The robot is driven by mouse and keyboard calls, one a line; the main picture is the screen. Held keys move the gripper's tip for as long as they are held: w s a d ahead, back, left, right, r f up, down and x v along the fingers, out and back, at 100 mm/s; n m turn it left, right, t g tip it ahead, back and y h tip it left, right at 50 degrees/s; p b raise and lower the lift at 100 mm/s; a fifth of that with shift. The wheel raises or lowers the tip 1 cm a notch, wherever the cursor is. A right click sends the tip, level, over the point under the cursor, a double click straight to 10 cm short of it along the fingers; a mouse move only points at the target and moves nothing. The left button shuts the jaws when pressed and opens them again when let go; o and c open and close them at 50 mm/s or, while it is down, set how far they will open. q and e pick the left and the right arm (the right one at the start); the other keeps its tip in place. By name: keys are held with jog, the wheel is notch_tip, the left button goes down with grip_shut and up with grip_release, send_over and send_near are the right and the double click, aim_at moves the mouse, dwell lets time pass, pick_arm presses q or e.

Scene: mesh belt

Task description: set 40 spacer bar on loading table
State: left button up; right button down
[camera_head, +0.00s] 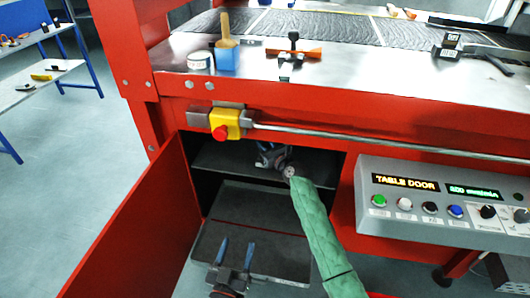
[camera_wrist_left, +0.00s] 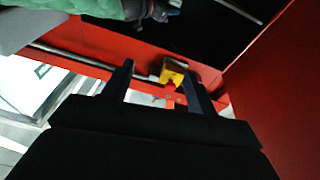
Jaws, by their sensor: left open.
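I cannot make out a spacer bar marked 40 in either view. My left gripper (camera_head: 235,254) is low in front of the open cabinet, its two fingers apart with nothing between them. The fingers also show open in the left wrist view (camera_wrist_left: 158,88). My green-sleeved right arm reaches into the cabinet. My right gripper (camera_head: 268,154) is in shadow at the shelf, and its jaws and anything they hold cannot be made out.
An open red door (camera_head: 135,235) stands left of the cabinet (camera_head: 265,225). A yellow emergency-stop box (camera_head: 228,123) and a rail (camera_head: 380,143) run above it. On the table are a tape roll (camera_head: 199,60), a blue block (camera_head: 227,57) and an orange-black tool (camera_head: 292,54). A control panel (camera_head: 445,200) stands right.

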notch_tip(320, 180, down, 3)
jog(key=shift+f+b, duration=0.15)
jog(key=shift+b, duration=0.5)
pick_arm(q)
notch_tip(320, 180, up, 15)
jog(key=s+a+t+h, duration=0.1)
jog(key=s+t, duration=0.1)
jog(key=t, duration=0.3)
jog(key=shift+s+a+t, duration=0.15)
jog(key=shift+a+t, duration=0.05)
jog(key=shift+t, duration=0.1)
jog(key=shift+s+r, duration=0.15)
jog(key=shift+r, duration=0.1)
pick_arm(e)
jog(key=shift+f, duration=0.15)
jog(key=c, duration=1.2)
grip_release()
pick_arm(q)
jog(key=shift+s+a+r+t, duration=0.15)
jog(key=shift+r+t, duration=0.15)
jog(key=shift+r, duration=0.3)
jog(key=shift+f, duration=0.15)
